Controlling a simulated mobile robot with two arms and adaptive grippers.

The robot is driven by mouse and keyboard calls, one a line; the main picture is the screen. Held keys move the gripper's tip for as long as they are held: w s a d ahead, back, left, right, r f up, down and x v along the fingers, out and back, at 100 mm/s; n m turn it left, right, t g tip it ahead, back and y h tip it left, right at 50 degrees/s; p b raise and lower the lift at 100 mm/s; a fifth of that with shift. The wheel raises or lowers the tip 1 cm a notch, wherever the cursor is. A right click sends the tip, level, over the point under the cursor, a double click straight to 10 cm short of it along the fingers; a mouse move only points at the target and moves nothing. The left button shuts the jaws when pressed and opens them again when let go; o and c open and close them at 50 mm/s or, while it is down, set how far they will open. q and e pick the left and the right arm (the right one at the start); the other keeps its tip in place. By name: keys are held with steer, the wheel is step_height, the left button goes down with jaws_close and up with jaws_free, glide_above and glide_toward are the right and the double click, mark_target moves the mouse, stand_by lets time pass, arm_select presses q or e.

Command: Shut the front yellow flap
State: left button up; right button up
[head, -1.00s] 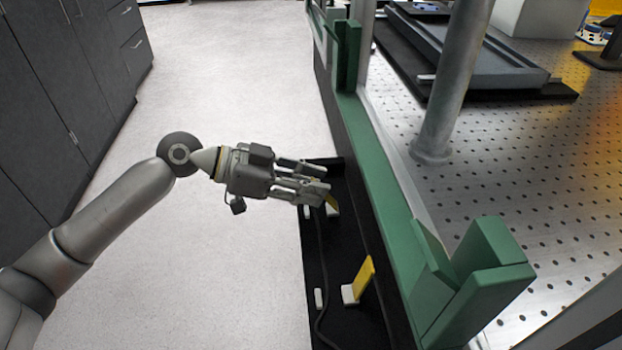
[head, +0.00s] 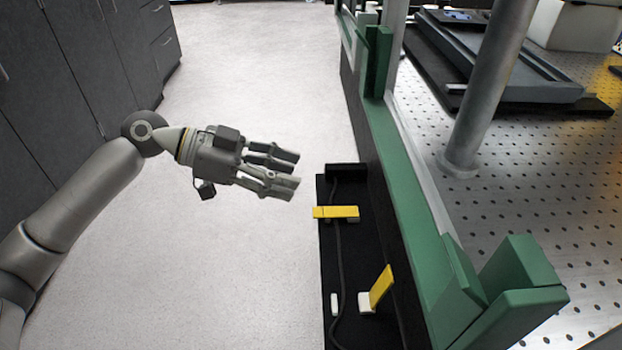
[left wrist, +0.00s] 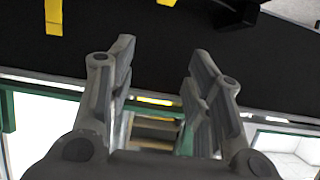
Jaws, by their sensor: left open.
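Two yellow flaps belong to a narrow black tray (head: 327,262) beside the green-framed table. The nearer flap (head: 381,287) stands tilted up beside a white block (head: 366,302). I cannot tell which is the one called front. My left gripper (head: 288,172) is open and empty, above and left of the farther flap, apart from it. In the left wrist view its open fingers (left wrist: 158,85) have nothing between them, and a yellow piece (left wrist: 53,17) shows upper left. My right gripper is not in view.
A dark cable (head: 340,270) runs along the tray, near a small white piece (head: 334,304). The green rail (head: 405,190) and perforated metal tabletop (head: 540,200) border the right. Grey cabinets (head: 70,70) stand left. The pale floor between is clear.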

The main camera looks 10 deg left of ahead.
arm_select(q)
steer(key=v, duration=0.2)
steer(key=shift+a+r, duration=0.1)
steer(key=shift+a, duration=0.15)
